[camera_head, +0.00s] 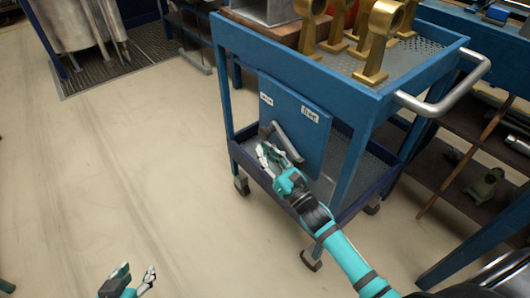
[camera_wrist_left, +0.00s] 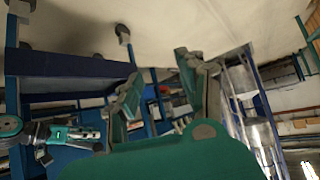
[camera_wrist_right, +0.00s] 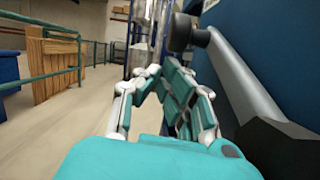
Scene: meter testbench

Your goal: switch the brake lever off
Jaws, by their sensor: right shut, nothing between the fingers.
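The brake lever (camera_head: 287,143) is a grey bar on the blue panel (camera_head: 300,100) at the cart's side. It slants up and left, its end below the left of two small white labels. In the right wrist view the lever (camera_wrist_right: 238,82) runs along the right side, with a dark round knob (camera_wrist_right: 186,32) at its far end. My right gripper (camera_head: 267,153) is shut and empty, just left of the lever; contact cannot be told. Its fingers also show in the right wrist view (camera_wrist_right: 160,75). My left gripper (camera_head: 132,281) is open and empty, low at the left; it shows in its wrist view (camera_wrist_left: 157,82).
The blue cart (camera_head: 357,98) has wheels, a grey handle (camera_head: 443,100) and brass-coloured stands (camera_head: 378,40) on top. Shelves with parts (camera_head: 470,170) stand at the right. The floor (camera_head: 130,170) left of the cart is clear.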

